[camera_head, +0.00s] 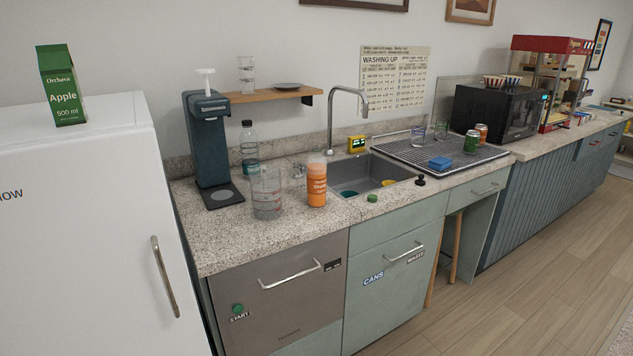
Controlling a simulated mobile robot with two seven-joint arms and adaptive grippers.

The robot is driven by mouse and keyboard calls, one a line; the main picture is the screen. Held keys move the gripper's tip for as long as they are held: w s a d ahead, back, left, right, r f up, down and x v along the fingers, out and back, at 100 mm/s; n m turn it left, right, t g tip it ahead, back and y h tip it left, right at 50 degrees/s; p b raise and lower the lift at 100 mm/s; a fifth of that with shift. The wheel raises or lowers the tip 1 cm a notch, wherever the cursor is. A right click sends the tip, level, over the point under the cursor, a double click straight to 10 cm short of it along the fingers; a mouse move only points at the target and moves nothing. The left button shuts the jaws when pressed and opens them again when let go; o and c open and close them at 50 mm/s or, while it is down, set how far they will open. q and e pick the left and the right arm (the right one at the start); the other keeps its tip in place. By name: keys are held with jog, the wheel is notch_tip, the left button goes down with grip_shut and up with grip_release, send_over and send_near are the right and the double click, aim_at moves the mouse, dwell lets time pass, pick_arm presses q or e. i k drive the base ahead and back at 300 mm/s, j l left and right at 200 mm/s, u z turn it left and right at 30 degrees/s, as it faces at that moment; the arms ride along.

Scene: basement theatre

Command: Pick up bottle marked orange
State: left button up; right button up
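An orange-labelled bottle (316,184) stands upright on the speckled counter, left of the sink. Its label carries small print I cannot fully read, and its upper part looks pale and translucent. A clear measuring jug (266,193) stands just left of it. A taller clear bottle (249,147) stands farther back, beside the dark drink machine. Neither of my grippers shows in the head view.
The sink (398,171) lies right of the orange bottle, with a tall faucet (333,119) behind it. A dark machine (207,148) stands at the left, near the white fridge (80,220). A green cap (372,198) lies at the sink's front edge. The front-left counter is clear.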

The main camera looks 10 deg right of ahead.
aim_at(316, 164)
jog(key=u, duration=0.5)
jog(key=l+u, duration=0.95)
jog(key=k+l+u, duration=0.15)
jog(key=l, duration=0.25)
jog(key=k+l+u, duration=0.15)
jog(key=l, duration=0.25)
